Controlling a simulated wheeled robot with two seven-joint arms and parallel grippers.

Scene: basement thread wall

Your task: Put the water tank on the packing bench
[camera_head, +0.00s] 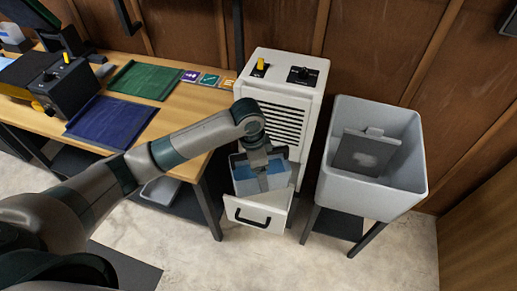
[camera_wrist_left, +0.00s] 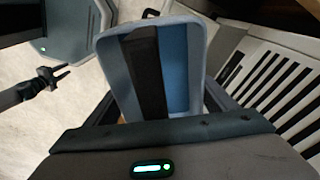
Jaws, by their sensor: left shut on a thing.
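The water tank (camera_head: 243,177) is a pale blue-grey open tub with blue inside. It sits at the open front compartment (camera_head: 258,213) of a white dehumidifier (camera_head: 290,85); I cannot tell if it is lifted clear. My left gripper (camera_head: 262,172) reaches down from above and is shut on the tank. In the left wrist view the tank (camera_wrist_left: 190,65) lies just ahead of the gripper, with a dark bar across its middle. The wooden bench (camera_head: 205,103) stands left of the dehumidifier. My right gripper is not in the head view.
A green mat (camera_head: 146,81), a blue mat (camera_head: 110,122) and small coloured cards (camera_head: 208,80) lie on the bench. A dark machine (camera_head: 65,85) stands at its left. A grey sink (camera_head: 347,195) stands right of the dehumidifier. Bare wood shows at the bench's right end.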

